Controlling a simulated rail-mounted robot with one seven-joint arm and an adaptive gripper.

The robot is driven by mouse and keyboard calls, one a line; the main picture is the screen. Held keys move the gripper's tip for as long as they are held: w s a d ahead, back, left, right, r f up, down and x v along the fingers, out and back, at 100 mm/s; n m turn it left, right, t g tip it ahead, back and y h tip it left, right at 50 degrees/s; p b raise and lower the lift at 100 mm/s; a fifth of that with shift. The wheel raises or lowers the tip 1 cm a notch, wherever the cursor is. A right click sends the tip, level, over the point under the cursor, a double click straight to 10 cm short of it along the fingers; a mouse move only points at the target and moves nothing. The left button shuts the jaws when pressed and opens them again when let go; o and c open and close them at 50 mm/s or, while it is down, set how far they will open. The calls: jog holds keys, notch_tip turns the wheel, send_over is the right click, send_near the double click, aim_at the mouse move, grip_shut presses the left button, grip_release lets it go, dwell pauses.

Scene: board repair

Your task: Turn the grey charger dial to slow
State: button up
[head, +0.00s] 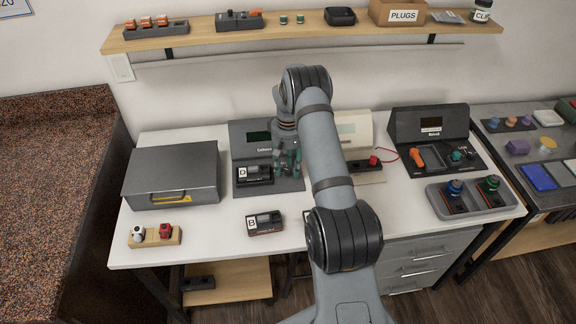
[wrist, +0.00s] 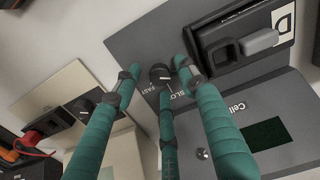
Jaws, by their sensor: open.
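The grey charger (head: 240,140) stands on the white table in the head view, with a dark screen and a device marked D (head: 252,174) in its bay. Its small black dial (wrist: 160,73) shows in the wrist view, with FAST and SLOW printed beside it, SLOW partly covered by a finger. The exact setting of its pointer is hard to tell. My gripper (head: 287,165) is over the right side of this charger and hides the dial in the head view. In the wrist view its green fingers (wrist: 158,78) are spread open around the dial; contact cannot be told.
A cream charger (head: 352,130) stands just right, with its own dial (wrist: 83,105) and a red plug. A device marked B (head: 265,222) lies in front. A grey case (head: 172,175) is at left, and a dark station (head: 430,128) at right.

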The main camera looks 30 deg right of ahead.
jog(key=shift+f, duration=0.2)
jog(key=shift+c, duration=0.5)
grip_shut()
